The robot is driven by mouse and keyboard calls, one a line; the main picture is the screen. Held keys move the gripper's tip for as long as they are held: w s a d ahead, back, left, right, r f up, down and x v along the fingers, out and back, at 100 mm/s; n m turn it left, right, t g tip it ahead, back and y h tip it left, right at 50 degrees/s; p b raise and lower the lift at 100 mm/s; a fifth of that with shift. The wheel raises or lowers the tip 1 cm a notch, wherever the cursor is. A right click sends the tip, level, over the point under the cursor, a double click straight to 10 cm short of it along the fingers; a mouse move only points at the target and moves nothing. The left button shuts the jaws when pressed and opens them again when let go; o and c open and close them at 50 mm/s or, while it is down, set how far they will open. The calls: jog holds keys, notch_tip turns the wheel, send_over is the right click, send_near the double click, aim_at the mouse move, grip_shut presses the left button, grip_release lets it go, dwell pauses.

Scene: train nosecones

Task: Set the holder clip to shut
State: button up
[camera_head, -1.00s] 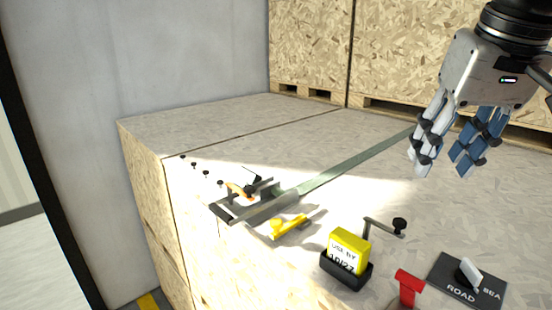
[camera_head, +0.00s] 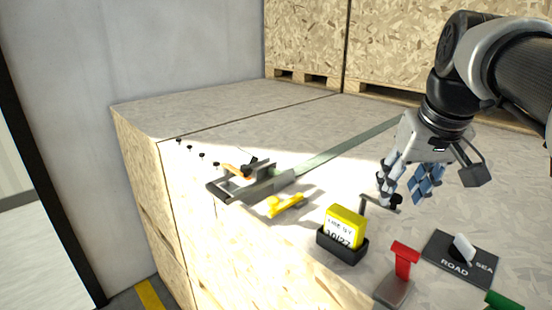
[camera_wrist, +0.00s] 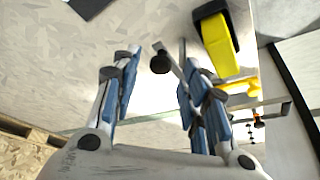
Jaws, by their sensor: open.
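The holder clip looks to be the grey bent arm (camera_head: 376,204) with a black knob at its right end, just behind the yellow block (camera_head: 345,228) in its black holder (camera_head: 342,248). The arm stands out to the right, away from the block. My gripper (camera_head: 402,193) is open, pointing down at the knob. Its fingers partly overlap the knob in the head view. In the wrist view the black knob (camera_wrist: 160,64) shows in the gap between my open fingertips (camera_wrist: 160,52). I cannot tell whether they touch it.
A red lever (camera_head: 404,262) and a dark ROAD/SEA switch plate (camera_head: 447,266) stand to the right. A yellow lever (camera_head: 284,205) and a grey metal fixture (camera_head: 245,187) lie to the left. The box top behind is mostly clear.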

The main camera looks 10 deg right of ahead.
jog(key=shift+w+f, duration=0.25)
jog(key=shift+f, duration=0.4)
jog(key=shift+c, duration=0.3)
grip_shut()
